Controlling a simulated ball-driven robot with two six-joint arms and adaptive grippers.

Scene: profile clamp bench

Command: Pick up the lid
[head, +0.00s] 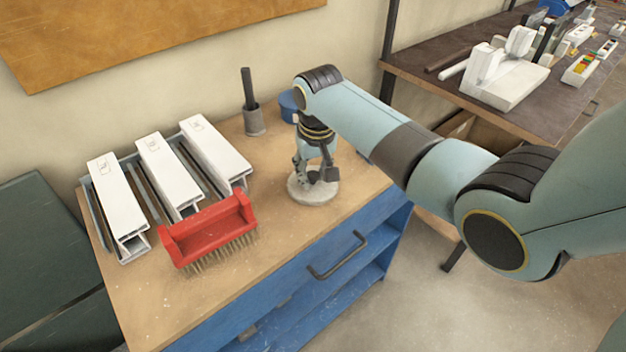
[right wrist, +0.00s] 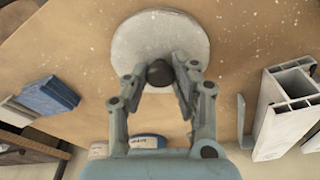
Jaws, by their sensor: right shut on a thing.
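The lid (right wrist: 150,38) is a round, pale grey disc with a dark knob (right wrist: 160,73) at its middle. In the head view the lid (head: 313,191) is at the right part of the wooden bench top, under my right gripper (head: 316,177). My right gripper (right wrist: 160,75) is shut on the knob, with a finger on each side. Whether the lid touches the bench or hangs just above it, I cannot tell. The far side of the lid is partly hidden by the gripper in the head view. My left gripper is not in view.
A red brush (head: 208,232) and several white profiles (head: 168,172) in a rack fill the bench's left part. A grey cup with a dark handle (head: 253,120) and a blue container (head: 288,105) stand behind the lid. Bare wood (head: 290,240) lies in front.

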